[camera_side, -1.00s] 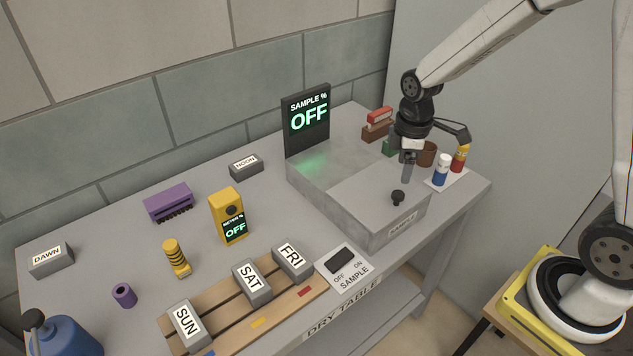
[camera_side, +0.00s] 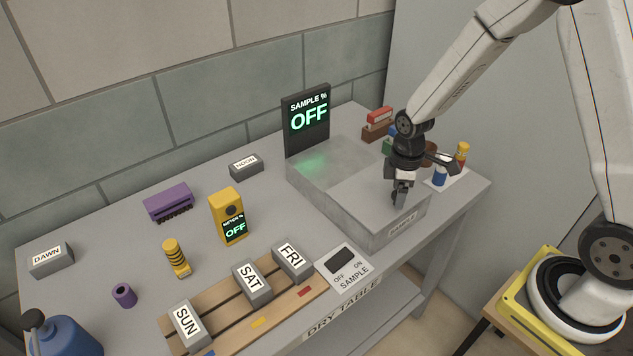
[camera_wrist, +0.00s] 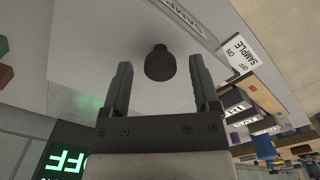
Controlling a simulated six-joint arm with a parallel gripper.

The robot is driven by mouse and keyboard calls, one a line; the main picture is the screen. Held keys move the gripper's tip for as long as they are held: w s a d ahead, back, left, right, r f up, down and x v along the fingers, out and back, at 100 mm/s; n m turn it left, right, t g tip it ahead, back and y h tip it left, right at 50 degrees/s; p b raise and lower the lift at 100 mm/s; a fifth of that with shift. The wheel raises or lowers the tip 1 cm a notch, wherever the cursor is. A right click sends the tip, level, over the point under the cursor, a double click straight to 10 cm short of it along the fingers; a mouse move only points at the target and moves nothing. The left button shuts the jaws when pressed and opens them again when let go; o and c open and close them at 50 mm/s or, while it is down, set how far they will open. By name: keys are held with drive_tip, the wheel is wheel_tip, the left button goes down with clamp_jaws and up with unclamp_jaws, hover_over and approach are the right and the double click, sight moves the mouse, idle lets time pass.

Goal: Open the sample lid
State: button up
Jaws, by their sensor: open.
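The sample box (camera_side: 335,197) is a grey case with a flat lid (camera_side: 366,192) and a label on its front. A black display (camera_side: 308,118) reading "SAMPLE % OFF" stands at its back. The lid's dark round knob (camera_wrist: 159,63) shows in the wrist view, between and just beyond my open fingers. My gripper (camera_side: 399,203) is at the lid's front part in the side view, and hides the knob there. It also shows in the wrist view (camera_wrist: 162,85), open with nothing between the pads that I can see gripped.
The SAMPLE switch plate (camera_side: 344,268) lies in front of the box. A rack (camera_side: 245,300) holds SUN, SAT and FRI blocks. A yellow meter (camera_side: 228,216) reads OFF. Small bottles (camera_side: 441,172) stand close behind my gripper at right. The table left of the meter has free room.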

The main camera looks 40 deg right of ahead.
clamp_jaws()
idle(1.5)
